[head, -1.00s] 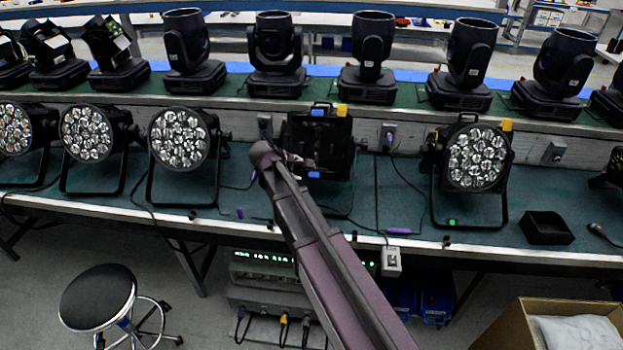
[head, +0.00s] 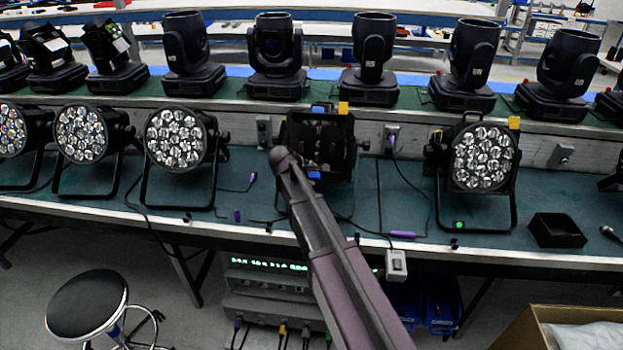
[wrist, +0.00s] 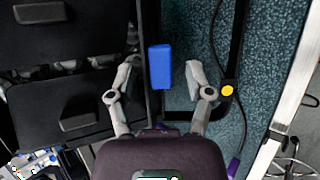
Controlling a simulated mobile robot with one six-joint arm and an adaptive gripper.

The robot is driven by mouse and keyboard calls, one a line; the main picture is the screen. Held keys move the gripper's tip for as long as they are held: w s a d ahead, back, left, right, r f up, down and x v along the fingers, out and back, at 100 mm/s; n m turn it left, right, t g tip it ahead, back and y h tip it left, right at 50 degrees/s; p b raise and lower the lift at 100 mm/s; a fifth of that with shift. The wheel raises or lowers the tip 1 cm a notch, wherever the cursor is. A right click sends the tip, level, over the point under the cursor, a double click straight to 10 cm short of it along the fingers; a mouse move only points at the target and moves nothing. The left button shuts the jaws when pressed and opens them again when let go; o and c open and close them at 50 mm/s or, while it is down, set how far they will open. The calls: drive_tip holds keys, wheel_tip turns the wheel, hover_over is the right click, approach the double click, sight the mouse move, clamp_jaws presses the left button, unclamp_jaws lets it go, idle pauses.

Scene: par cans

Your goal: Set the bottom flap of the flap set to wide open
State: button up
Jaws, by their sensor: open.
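The flap set (head: 340,140) is a black frame of flaps on the middle lamp on the bench. A blue tab (head: 314,174) shows at its lower edge in the head view, and a blue tab (wrist: 160,67) shows large in the wrist view. My gripper (wrist: 157,80) is open, with one finger on each side of this tab and gaps to both. In the wrist view, black panels (wrist: 70,110) with grey raised pieces lie left of the tab. My arm hides part of the flap set in the head view. The bottom flap's exact angle is hard to tell.
Par cans stand on both sides, one on the right (head: 483,157) and one on the left (head: 176,137). A row of moving heads (head: 372,55) stands behind.

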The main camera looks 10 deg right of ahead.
drive_tip(key=shift+w+d+f, duration=0.1)
idle(0.3)
clamp_jaws()
drive_tip(key=shift+a, duration=0.2)
drive_tip(key=shift+d, duration=0.15)
